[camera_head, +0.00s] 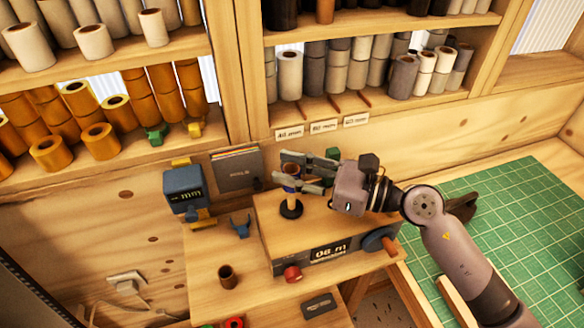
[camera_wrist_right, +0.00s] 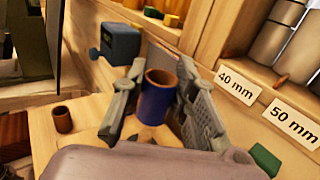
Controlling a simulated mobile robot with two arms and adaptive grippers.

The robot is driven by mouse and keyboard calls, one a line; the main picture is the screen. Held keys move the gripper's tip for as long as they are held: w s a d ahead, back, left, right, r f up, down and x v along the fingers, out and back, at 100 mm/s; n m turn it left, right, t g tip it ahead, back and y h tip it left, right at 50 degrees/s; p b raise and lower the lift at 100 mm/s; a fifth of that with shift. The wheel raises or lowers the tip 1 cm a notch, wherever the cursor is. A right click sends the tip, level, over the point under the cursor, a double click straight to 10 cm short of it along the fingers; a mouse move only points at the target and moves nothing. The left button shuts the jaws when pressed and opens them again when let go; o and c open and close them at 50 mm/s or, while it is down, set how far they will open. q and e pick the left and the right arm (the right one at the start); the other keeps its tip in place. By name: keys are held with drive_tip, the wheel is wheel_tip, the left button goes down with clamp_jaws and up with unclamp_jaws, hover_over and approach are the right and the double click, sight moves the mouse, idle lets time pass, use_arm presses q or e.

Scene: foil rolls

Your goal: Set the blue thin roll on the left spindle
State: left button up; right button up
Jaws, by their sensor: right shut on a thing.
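The blue thin roll (camera_wrist_right: 157,98) stands upright between the fingers of my right gripper in the right wrist view; its open brown top shows. In the head view my right gripper (camera_head: 303,177) is shut on the roll (camera_head: 291,171), over the left side of the wooden box. Directly below the roll is a tan spindle (camera_head: 291,197) with a black round base (camera_head: 291,209). The roll lines up with the spindle. I cannot tell whether its lower end is around the peg or just above it. My left gripper is not in view.
A brown tube (camera_head: 228,277) stands on the bench to the left. A blue device (camera_head: 185,190) is behind. Shelves of rolls line the back; a green mat (camera_head: 520,215) lies right.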

sight(291, 198)
drive_tip(key=shift+a+f+b, duration=0.2)
drive_tip(key=shift+f+b, duration=0.1)
drive_tip(key=shift+f, duration=0.3)
drive_tip(key=shift+f+b, duration=0.35)
drive_tip(key=shift+f, duration=0.05)
drive_tip(key=shift+d+f+b, duration=0.1)
drive_tip(key=shift+f+b, duration=0.3)
drive_tip(key=shift+f, duration=0.05)
drive_tip(key=shift+f+b, duration=0.8)
drive_tip(key=shift+b, duration=0.05)
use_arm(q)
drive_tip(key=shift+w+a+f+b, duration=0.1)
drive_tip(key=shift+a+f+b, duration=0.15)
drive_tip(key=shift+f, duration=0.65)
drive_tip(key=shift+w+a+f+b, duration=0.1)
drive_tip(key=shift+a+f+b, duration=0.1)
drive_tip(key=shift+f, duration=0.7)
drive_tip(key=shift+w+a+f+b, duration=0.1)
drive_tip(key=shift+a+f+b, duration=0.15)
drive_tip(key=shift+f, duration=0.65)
use_arm(e)
drive_tip(key=shift+f, duration=0.7)
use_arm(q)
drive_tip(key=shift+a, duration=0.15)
use_arm(e)
drive_tip(key=o, duration=0.9)
